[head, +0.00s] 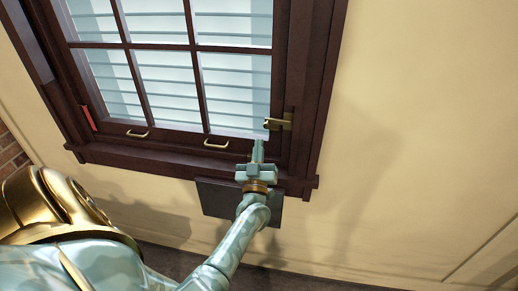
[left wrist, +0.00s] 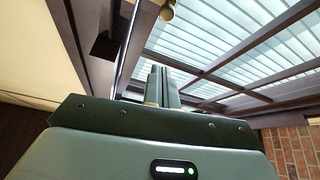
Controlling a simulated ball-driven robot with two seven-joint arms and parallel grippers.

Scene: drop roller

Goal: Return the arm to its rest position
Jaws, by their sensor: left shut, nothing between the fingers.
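My left gripper (head: 258,150) is in front of the lower right corner of a dark wooden window (head: 310,100) in the head view. Its fingers point up toward a brass fitting (head: 283,122) on the right side of the frame, and I cannot tell whether they touch it. In the left wrist view the fingers (left wrist: 163,85) are together with nothing between them. The brass fitting also shows at the top of that view (left wrist: 167,10). My right gripper is not in either view.
Two brass handles (head: 137,134) (head: 216,144) sit on the lower window rail. A red strip (head: 88,118) is at the left jamb. A dark panel (head: 215,198) is below the sill, partly behind my arm. The cream wall (head: 420,130) at right is bare.

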